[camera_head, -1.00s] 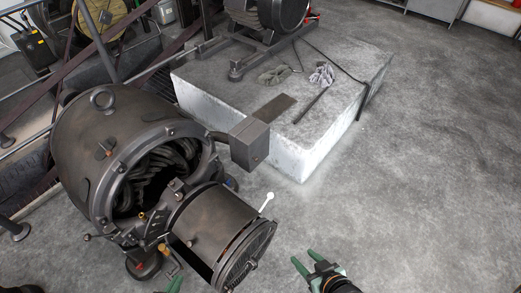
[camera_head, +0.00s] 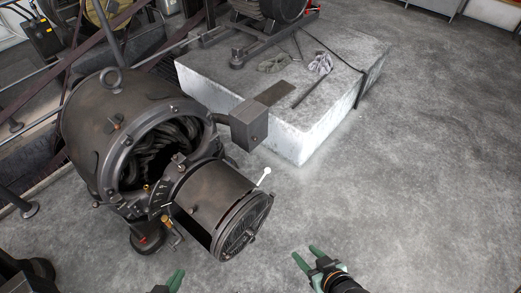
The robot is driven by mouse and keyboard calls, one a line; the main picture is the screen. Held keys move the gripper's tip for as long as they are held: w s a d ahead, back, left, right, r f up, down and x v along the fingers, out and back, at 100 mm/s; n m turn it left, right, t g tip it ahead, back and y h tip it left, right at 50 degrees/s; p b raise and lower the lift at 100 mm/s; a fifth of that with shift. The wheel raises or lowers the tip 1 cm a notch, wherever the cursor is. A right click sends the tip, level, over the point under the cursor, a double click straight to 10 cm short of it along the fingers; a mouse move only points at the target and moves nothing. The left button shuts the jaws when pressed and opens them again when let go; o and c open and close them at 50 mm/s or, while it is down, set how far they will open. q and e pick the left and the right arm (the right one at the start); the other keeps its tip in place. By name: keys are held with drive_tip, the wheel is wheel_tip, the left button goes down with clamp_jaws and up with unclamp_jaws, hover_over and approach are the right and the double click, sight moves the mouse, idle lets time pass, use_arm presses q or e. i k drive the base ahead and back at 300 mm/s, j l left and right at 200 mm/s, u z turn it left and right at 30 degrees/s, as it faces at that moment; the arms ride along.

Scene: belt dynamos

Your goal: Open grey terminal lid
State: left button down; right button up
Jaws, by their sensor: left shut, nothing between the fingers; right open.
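The grey terminal box (camera_head: 249,124) sticks out on a short arm from the right side of the large dark dynamo (camera_head: 112,130). Its lid appears closed, with no gap that I can make out. My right gripper (camera_head: 306,257) is open and empty at the bottom, over the floor, below and to the right of the box and apart from it. My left gripper (camera_head: 172,281) shows only as green fingertips at the bottom edge. It is shut and empty, below the dynamo's front end; the rest of it is out of frame.
The dynamo's round end part (camera_head: 225,210) with a white-knobbed lever (camera_head: 265,176) juts out between my grippers and the box. The floor at right is clear.

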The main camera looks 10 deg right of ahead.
sight(252, 125)
drive_tip(key=k+j+u, duration=0.2)
drive_tip(key=k, duration=0.65)
drive_tip(key=l+u, duration=0.15)
drive_tip(key=u, duration=1.1)
drive_tip(key=i+l, duration=0.1)
drive_tip(key=l, duration=0.4)
drive_tip(key=i+l, duration=0.15)
drive_tip(key=l, duration=0.3)
drive_tip(key=i+l, duration=0.1)
drive_tip(key=l, duration=0.4)
drive_tip(key=i+l, duration=0.1)
drive_tip(key=l, duration=0.35)
drive_tip(key=i+l, duration=0.15)
drive_tip(key=l, duration=0.35)
drive_tip(key=i+l, duration=0.1)
drive_tip(key=l, duration=0.35)
drive_tip(key=i+l, duration=0.1)
drive_tip(key=l, duration=0.4)
